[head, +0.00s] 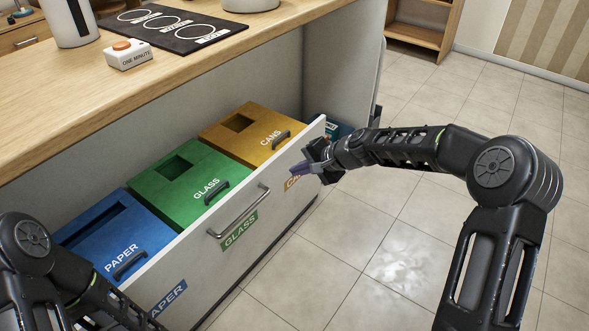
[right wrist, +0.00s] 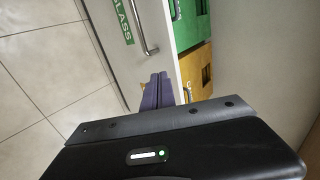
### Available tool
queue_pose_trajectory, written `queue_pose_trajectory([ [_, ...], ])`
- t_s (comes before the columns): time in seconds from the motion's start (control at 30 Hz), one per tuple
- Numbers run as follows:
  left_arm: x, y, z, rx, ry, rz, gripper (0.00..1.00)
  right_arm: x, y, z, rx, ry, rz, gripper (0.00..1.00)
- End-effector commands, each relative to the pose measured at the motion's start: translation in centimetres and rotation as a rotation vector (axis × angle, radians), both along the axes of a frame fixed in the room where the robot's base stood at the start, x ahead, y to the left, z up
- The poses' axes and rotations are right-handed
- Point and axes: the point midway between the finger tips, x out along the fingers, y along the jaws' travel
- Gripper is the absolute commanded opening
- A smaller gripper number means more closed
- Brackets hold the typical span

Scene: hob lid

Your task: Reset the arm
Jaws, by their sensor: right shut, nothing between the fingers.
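My right gripper (head: 301,167) is shut and empty, its purple fingers together. It is beside the outer face of the open drawer's front (head: 262,200), close to the CANS label, which it partly hides. In the right wrist view the shut fingers (right wrist: 157,92) point at the drawer front near its handle; I cannot tell whether they touch it. My right arm reaches in from the right over the floor. My left arm shows at the lower left, in front of the drawer; its gripper is out of view.
The pulled-out drawer holds a blue PAPER bin (head: 115,236), a green GLASS bin (head: 180,190) and a yellow CANS bin (head: 245,135). The drawer handle (head: 240,213) sticks out. A wooden counter (head: 60,110) overhangs at left. Tiled floor (head: 400,250) at right is clear.

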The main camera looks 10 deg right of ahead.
Motion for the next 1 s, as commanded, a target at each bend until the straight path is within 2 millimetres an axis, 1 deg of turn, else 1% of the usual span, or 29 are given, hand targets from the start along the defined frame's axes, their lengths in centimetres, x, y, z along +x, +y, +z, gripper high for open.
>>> queue_pose_trajectory([
  [0.37,0.0,0.0,0.0,0.000,0.000,0.000,0.78,0.0,0.0,0.0,-0.002,-0.002,0.001,0.00],
  [0.47,0.0,0.0,0.0,0.000,0.000,0.000,0.78,0.6,-0.5,0.1,-0.026,-0.029,-0.005,0.00],
  [0.53,0.0,0.0,0.0,0.000,0.000,0.000,0.78,0.6,-0.9,-0.6,-0.071,-0.056,-0.005,0.00],
  [0.57,0.0,0.0,0.0,0.000,0.000,0.000,0.78,0.3,-1.1,-1.4,-0.098,-0.064,-0.003,0.00],
  [0.67,0.0,0.0,0.0,0.000,0.000,0.000,0.78,-2.1,-1.2,-5.7,-0.191,-0.058,0.026,0.00],
  [0.7,0.0,0.0,0.0,0.000,0.000,0.000,0.78,-3.5,-0.7,-7.8,-0.226,-0.049,0.049,0.00],
  [0.77,0.0,0.0,0.0,0.000,0.000,0.000,0.78,-6.1,0.1,-11.0,-0.279,-0.033,0.096,0.00],
  [0.8,0.0,0.0,0.0,0.000,0.000,0.000,0.78,-8.2,0.8,-13.2,-0.311,-0.019,0.132,0.00],
  [0.87,0.0,0.0,0.0,0.000,0.000,0.000,0.78,-11.7,2.1,-16.3,-0.355,0.003,0.197,0.00],
  [0.9,0.0,0.0,0.0,0.000,0.000,0.000,0.78,-14.2,3.0,-18.1,-0.380,0.017,0.243,0.00],
  [0.97,0.0,0.0,0.0,0.000,0.000,0.000,0.78,-17.9,4.2,-20.3,-0.408,0.038,0.308,0.00],
  [1.0,0.0,0.0,0.0,0.000,0.000,0.000,0.78,-20.3,4.9,-21.5,-0.420,0.051,0.352,0.00],
])
